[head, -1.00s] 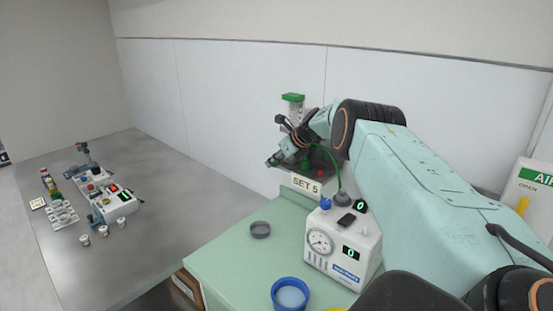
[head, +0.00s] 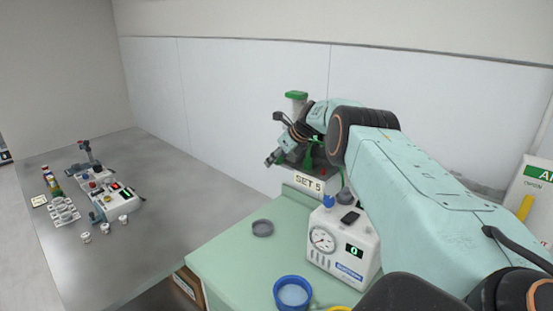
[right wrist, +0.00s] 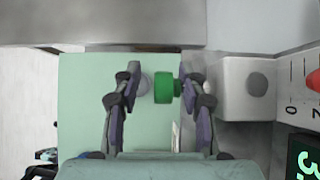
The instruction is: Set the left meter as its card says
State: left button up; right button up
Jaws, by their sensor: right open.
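The card (head: 309,183) reads "SET 5" and stands on the green-topped surface below a meter with a green cap (head: 296,95). My right gripper (head: 275,139) is at this meter, and my arm hides much of it. In the right wrist view a green knob (right wrist: 165,88) lies between the spread fingers of my right gripper (right wrist: 158,90), beside a pale block (right wrist: 240,88). Whether a finger touches the knob I cannot tell. A scale with a red mark (right wrist: 314,80) and a green display (right wrist: 303,160), cut off and seeming to start with 3, show at the right edge. My left gripper is out of view.
A white box (head: 322,262) with a gauge and a display of 0 stands in front of the card. A blue-rimmed bowl (head: 279,297) and a grey dish (head: 263,228) are on the green top (head: 225,260). A grey table (head: 155,215) at left holds small devices and cups.

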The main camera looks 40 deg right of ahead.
jog(key=shift+d, duration=0.1)
jog(key=shift+d, duration=0.15)
jog(key=shift+s+d+r, duration=0.2)
jog(key=shift+s+r, duration=0.2)
jog(key=shift+r, duration=0.1)
jog(key=v, duration=1)
jog(key=shift+s+a+r, duration=0.2)
jog(key=shift+a+r, duration=0.1)
